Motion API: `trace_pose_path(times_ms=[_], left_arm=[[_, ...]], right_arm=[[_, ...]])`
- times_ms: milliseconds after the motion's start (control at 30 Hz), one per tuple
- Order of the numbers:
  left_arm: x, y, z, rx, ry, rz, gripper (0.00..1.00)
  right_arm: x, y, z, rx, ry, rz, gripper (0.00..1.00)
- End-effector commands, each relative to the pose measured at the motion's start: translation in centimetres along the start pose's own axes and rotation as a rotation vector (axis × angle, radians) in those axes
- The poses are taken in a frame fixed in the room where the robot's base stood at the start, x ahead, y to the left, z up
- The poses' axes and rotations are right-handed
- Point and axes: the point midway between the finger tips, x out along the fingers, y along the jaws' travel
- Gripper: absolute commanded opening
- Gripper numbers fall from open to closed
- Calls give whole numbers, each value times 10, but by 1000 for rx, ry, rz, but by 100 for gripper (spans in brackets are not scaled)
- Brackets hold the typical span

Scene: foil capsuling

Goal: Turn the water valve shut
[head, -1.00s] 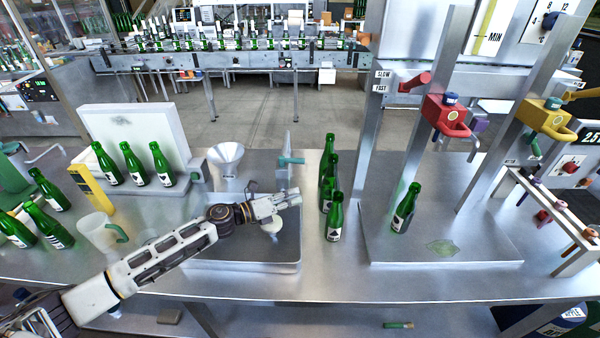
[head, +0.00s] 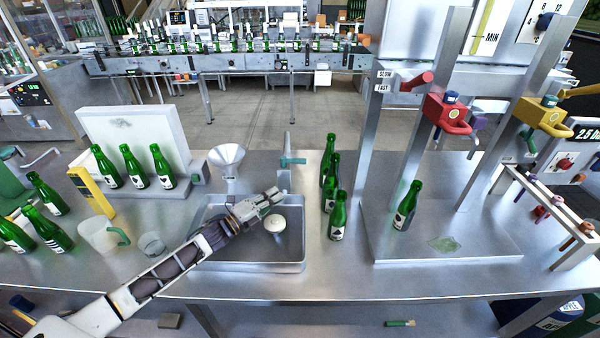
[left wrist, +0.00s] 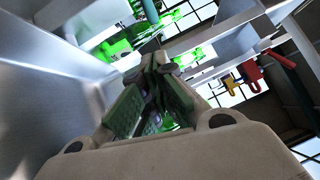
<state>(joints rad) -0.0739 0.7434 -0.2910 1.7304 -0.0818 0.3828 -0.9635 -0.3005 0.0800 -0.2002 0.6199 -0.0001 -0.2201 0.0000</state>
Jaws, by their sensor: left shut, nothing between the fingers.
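The water valve is a grey tap post (head: 284,180) at the back right of the sink (head: 262,268), with a teal lever (head: 293,161) pointing right, roughly level. A teal bar, likely this lever, shows at the top of the left wrist view (left wrist: 150,10). My left gripper (head: 277,193) is over the sink, just in front of and below the lever in the picture, apart from it. Its fingers (left wrist: 152,98) are shut and empty. My right gripper is in neither view.
A white round piece (head: 274,223) is in the sink, beside the gripper. A funnel (head: 227,160) stands behind the sink. Green bottles (head: 338,215) stand to its right. A jug (head: 100,235) and a small glass (head: 152,245) are to the left.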

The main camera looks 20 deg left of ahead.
Motion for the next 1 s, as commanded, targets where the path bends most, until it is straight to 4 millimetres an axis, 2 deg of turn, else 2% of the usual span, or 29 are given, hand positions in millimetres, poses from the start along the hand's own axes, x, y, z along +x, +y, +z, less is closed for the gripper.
trace_pose_path(times_ms=[567, 1000], left_arm=[[-2, 1, 4, -16, -13, -4, 0], [18, 1, 4, -16, -12, -6, 0]], right_arm=[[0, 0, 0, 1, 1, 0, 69], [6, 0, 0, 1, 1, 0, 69]])
